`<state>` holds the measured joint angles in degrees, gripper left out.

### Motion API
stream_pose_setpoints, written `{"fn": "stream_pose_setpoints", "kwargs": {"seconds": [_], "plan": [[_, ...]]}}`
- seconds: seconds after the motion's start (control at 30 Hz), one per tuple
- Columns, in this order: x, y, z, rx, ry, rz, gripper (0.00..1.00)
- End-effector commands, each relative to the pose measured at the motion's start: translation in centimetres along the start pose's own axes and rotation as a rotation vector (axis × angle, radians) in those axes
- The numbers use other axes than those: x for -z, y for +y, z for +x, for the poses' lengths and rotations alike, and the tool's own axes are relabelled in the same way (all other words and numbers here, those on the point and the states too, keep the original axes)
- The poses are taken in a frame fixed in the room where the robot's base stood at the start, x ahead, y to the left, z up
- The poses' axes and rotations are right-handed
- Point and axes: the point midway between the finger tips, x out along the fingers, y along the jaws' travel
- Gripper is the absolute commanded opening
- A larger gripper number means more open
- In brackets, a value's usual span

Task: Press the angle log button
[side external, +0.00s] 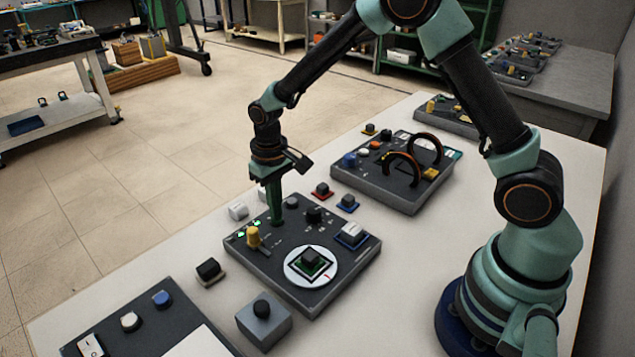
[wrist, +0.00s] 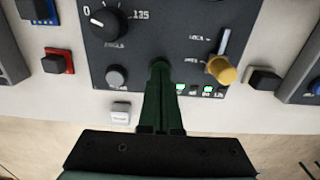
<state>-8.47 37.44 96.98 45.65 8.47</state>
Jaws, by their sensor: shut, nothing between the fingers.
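The dark control panel (side external: 345,272) lies flat on the white table. In the wrist view the panel (wrist: 170,20) bears a black knob (wrist: 104,22) marked ANGLE, with 0 and 135 on its scale. A grey round button (wrist: 116,76) sits near it at the panel's edge. No readable label names an angle log button. My gripper (side external: 277,218) is shut and empty, pointing down. Its tips (wrist: 160,68) are over the panel between the grey button and the green lights (wrist: 193,89). I cannot tell whether they touch; they hide what is beneath.
A slider with a yellow knob (wrist: 222,70) stands close to my gripper. A white block-shaped button (wrist: 120,112) lies off the panel's edge. A round dial (side external: 312,264) sits on the panel's near side. A second panel with arched handles (side external: 392,188) stands behind.

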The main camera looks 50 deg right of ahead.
Motion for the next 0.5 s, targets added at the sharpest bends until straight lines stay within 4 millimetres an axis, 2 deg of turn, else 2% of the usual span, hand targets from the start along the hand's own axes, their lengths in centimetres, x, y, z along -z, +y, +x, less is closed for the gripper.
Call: {"fn": "stream_pose_setpoints", "kwargs": {"seconds": [0.5], "plan": [[0.1, 0.0, -4.8, 0.001, 0.004, 0.000, 0.00]]}}
